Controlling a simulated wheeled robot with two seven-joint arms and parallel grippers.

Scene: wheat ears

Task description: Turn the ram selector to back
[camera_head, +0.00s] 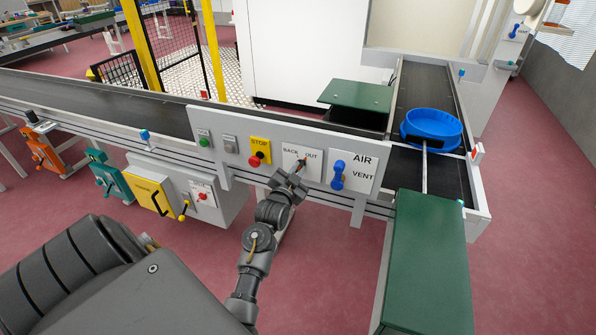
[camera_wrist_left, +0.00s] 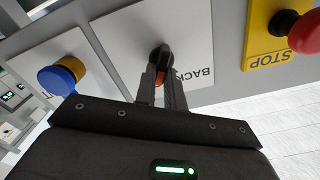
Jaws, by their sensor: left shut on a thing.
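The ram selector plate (camera_head: 290,163) is a white panel lettered BACK and OUT on the front of the conveyor. Its small dark selector knob (camera_wrist_left: 162,53) has an orange mark, and in the head view its reddish tip (camera_head: 305,160) shows by the word OUT. My left gripper (camera_head: 299,172) reaches up to the plate from below. In the left wrist view the gripper's two fingers (camera_wrist_left: 162,88) are shut on the knob, one on each side. The fingers hide part of the knob, so its exact pointing is hard to tell. My right gripper is not in view.
A yellow STOP plate with a red button (camera_head: 256,160) sits close left of the selector. A blue AIR/VENT handle (camera_head: 338,175) sits close right. A blue bowl (camera_head: 432,124) rests on the right-hand belt. A green panel (camera_head: 424,260) stands at the lower right.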

